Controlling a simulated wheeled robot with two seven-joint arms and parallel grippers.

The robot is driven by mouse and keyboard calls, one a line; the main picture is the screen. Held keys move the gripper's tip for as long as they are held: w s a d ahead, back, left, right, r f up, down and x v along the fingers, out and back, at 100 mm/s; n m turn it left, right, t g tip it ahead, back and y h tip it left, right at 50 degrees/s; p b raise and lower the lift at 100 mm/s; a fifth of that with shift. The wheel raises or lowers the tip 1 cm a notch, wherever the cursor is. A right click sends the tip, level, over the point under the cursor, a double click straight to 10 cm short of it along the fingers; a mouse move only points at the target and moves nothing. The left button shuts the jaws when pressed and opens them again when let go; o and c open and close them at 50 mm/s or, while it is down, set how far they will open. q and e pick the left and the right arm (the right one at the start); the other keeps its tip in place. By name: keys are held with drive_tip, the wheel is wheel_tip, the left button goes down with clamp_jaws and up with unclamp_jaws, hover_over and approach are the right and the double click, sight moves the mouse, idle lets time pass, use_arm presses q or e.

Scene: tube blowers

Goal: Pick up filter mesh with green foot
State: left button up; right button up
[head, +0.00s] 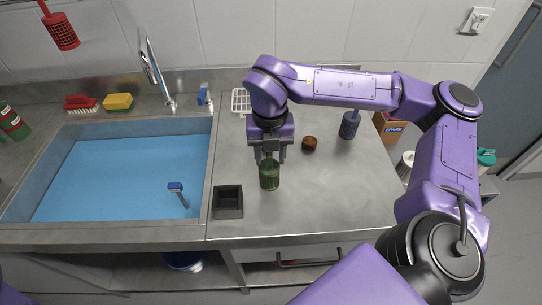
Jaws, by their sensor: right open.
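A dark green, upright, roughly cylindrical thing (269,178) stands on the metal counter, left of its middle. It is the only green thing by my gripper; I cannot make out mesh or a separate foot on it. My right gripper (269,157) points down directly above it, with its two fingers apart on either side of its narrow top. The fingers and wrist hide part of the top, and I cannot tell if they touch it. My left gripper is not in view.
A black square open box (228,202) stands just left and in front of the green thing. A brown round thing (309,143) and a dark blue cylinder (350,125) stand to the right. A blue sink (120,180) lies left. The counter's front right is clear.

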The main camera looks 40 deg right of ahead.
drive_tip(key=shift+w+a, duration=0.1)
drive_tip(key=shift+w, duration=0.1)
clamp_jaws()
